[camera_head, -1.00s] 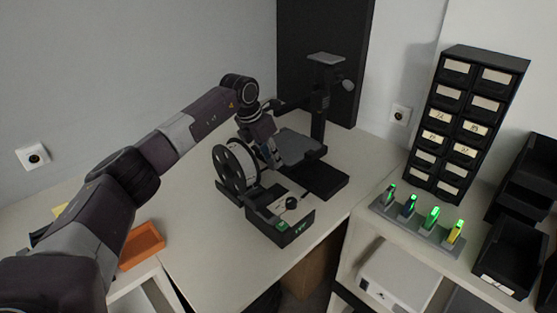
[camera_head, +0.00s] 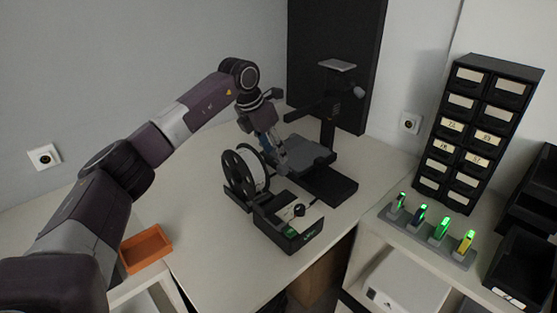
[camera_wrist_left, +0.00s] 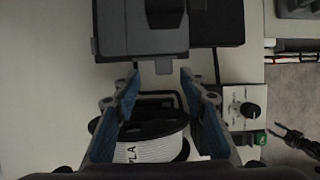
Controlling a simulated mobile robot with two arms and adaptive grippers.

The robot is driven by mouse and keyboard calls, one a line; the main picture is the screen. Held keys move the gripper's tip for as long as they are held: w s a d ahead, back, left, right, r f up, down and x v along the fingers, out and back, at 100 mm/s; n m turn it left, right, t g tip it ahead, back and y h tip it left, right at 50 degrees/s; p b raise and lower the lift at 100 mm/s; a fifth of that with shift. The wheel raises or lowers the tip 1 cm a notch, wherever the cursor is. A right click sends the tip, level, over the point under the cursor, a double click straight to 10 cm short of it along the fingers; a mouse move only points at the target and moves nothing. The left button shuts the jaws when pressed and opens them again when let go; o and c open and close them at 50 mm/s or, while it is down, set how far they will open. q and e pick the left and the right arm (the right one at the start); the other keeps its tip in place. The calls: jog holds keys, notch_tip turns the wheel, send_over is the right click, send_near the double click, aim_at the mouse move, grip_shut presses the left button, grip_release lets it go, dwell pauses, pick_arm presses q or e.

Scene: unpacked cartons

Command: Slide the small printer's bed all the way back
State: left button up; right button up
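The small printer has a grey bed (camera_head: 308,152) on a dark base (camera_head: 335,187), with a dark upright column (camera_head: 328,118) beside it. My left gripper (camera_head: 284,162) is at the bed's near left side, low between the bed and the filament spool (camera_head: 232,172). In the left wrist view, my left gripper (camera_wrist_left: 163,88) is open, its two blue-grey fingers apart and empty. The bed (camera_wrist_left: 150,28) lies just beyond the fingertips, with a small tab (camera_wrist_left: 163,67) pointing between them. Contact cannot be told. A dark claw, apparently my right gripper (camera_wrist_left: 290,138), shows at the lower right edge.
The printer's control box (camera_head: 288,222) stands at the table's front edge. An orange tray (camera_head: 146,249) is at the left. A drawer tower (camera_head: 478,130) and a rack of lit green and yellow items (camera_head: 432,236) are at the right. The white tabletop left of the spool is clear.

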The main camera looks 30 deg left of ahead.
pick_arm(q)
jog(key=d+v, duration=0.1)
jog(key=v, duration=0.5)
jog(key=shift+a+r, duration=0.2)
jog(key=shift+a, duration=0.35)
